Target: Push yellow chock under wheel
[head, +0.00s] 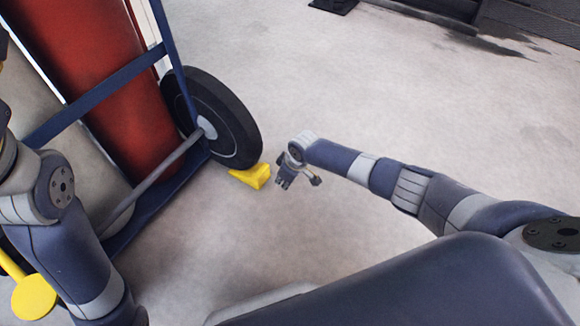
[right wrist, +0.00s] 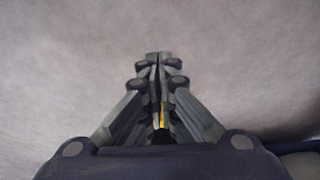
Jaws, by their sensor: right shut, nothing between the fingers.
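The yellow chock (head: 252,176) lies on the floor at the foot of the black wheel (head: 218,118) of a blue hand cart. Its thin end is at the tyre's lower edge; whether it touches the tyre I cannot tell. My right gripper (head: 281,185) is just to the right of the chock, low and pointing down, shut and empty. In the right wrist view its fingers (right wrist: 158,58) are together over bare floor, and a small yellow patch shows between the finger links. My left arm is at the left edge of the head view; its gripper is not seen.
The blue cart frame (head: 100,85) carries a red cylinder (head: 95,75) and stands left of the wheel. A yellow round part (head: 33,298) is at the lower left. The concrete floor (head: 390,90) is clear to the right and beyond. Dark structures stand at the top right.

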